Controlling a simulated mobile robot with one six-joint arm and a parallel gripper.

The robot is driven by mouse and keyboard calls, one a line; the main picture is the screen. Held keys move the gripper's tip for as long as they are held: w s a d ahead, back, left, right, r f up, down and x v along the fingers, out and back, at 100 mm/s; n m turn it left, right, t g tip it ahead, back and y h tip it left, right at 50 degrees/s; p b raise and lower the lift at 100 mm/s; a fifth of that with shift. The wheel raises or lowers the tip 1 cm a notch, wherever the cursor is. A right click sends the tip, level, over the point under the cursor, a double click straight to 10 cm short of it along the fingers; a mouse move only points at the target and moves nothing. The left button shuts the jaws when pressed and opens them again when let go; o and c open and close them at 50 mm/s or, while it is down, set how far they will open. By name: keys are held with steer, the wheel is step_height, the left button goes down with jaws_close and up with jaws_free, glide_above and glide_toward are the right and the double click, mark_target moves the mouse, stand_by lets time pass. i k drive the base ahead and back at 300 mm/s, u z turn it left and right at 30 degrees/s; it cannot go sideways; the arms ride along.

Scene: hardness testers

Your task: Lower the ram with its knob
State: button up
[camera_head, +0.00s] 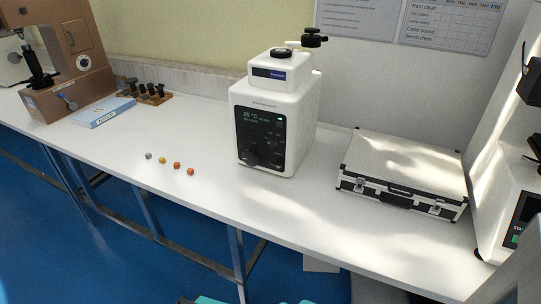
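A brown hardness tester (70,75) stands at the far left. It has a dark upright part (36,66) that may be its ram, and a small blue-grey knob or lever (67,102) low on its side. A white tester (505,200) is cut off at the right edge, with dark parts on its front. A white instrument (276,120) in the middle has a lit black panel with a dark knob (252,158), and black knobs (314,37) on top. I cannot tell which knob works the ram.
A black-edged white case (403,174) lies on the white bench (215,205) right of the middle instrument. Several small coloured pieces (177,166) lie left of it. A blue booklet (105,112) and a rack of dark pieces (150,91) are near the brown tester. The front middle is clear.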

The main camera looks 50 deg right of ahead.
mark_target(249, 157)
steer(key=u, duration=0.4)
steer(key=k, duration=0.15)
steer(key=z, duration=1.9)
steer(key=k, duration=0.9)
steer(key=u, duration=0.2)
steer(key=i, duration=0.8)
steer(key=z, duration=0.05)
